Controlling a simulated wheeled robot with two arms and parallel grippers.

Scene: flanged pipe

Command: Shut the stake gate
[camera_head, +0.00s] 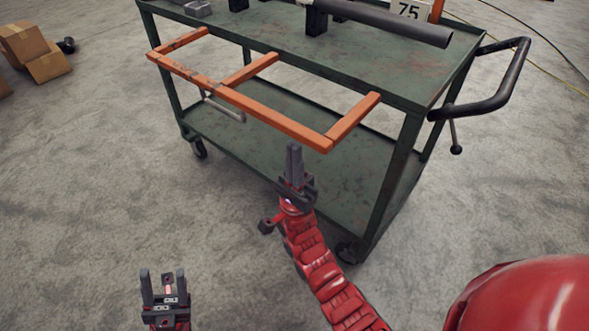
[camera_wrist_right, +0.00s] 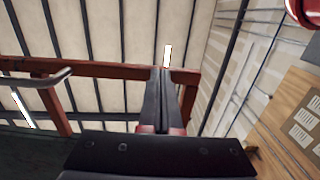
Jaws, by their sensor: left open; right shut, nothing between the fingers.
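The orange stake gate (camera_head: 245,103) sticks out level from the near long side of the green cart, its outer rail toward me and three bars running back to the cart. It shows from below as a red-brown frame in the right wrist view (camera_wrist_right: 105,71). A grey bent rod (camera_head: 224,108) hangs at its outer rail. My right gripper (camera_head: 293,148) is shut and empty, pointing up just by the outer rail near its right end; I cannot tell whether it touches. It also shows in the right wrist view (camera_wrist_right: 160,75). My left gripper (camera_head: 163,278) is open and empty, low at the left.
The green cart (camera_head: 390,75) carries a dark pipe (camera_head: 395,22) on supports and a "75" sign (camera_head: 409,9). A black handle (camera_head: 500,100) juts from its right end. Cardboard boxes (camera_head: 48,66) lie at the far left. The floor left of the cart is clear.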

